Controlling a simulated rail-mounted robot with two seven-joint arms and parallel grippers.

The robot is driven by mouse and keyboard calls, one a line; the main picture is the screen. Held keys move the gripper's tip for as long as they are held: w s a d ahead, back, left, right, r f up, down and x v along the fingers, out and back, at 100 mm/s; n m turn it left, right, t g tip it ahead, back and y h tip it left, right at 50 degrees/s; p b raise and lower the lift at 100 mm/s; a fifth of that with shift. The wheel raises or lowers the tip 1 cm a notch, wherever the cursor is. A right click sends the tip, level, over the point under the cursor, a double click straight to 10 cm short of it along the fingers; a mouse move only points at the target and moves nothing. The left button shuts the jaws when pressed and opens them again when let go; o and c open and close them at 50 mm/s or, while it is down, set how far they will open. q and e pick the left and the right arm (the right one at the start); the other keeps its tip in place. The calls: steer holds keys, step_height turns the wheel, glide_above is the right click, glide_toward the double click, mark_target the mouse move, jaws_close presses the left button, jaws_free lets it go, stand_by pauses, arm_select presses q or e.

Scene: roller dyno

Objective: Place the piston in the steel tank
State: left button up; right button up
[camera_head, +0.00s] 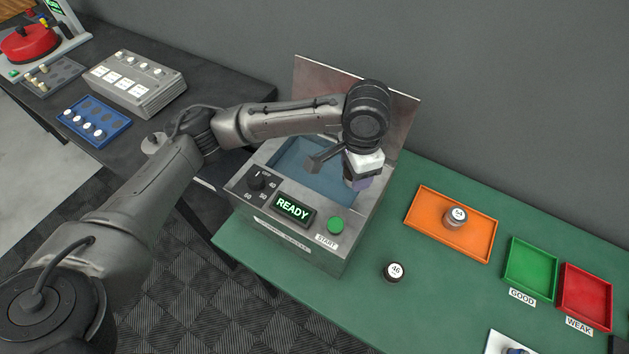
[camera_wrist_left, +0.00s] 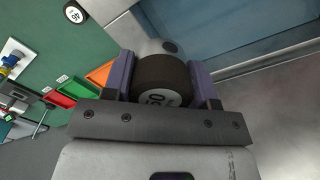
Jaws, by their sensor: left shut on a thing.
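My left gripper (camera_head: 357,184) is above the right side of the open steel tank (camera_head: 352,229), which has blue liquid inside. The tank's blue interior (camera_wrist_left: 215,28) lies beyond the piston there. In the head view the held piston is hidden by the gripper. Another piston marked 46 (camera_head: 393,271) stands on the green table, and one (camera_head: 455,218) stands in the orange tray.
The tank's raised lid (camera_head: 401,105) stands behind my arm. Its front has a dial (camera_head: 257,181), a READY display (camera_head: 293,207) and a green START button (camera_head: 335,225). The orange tray (camera_head: 425,228), green GOOD tray (camera_head: 531,265) and red WEAK tray (camera_head: 585,295) are to the right.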

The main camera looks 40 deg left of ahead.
arm_select(q)
steer(key=w+a+f+m+p, duration=0.1)
steer(key=a+f+m+p, duration=0.3)
steer(key=m, duration=1.3)
glide_toward(330, 190)
steer(key=shift+d+f+b, duration=0.15)
steer(key=shift+f+b, duration=0.25)
steer(key=shift+f, duration=3)
steer(key=shift+f, duration=0.1)
steer(key=o, duration=1)
steer(key=shift+c, duration=0.2)
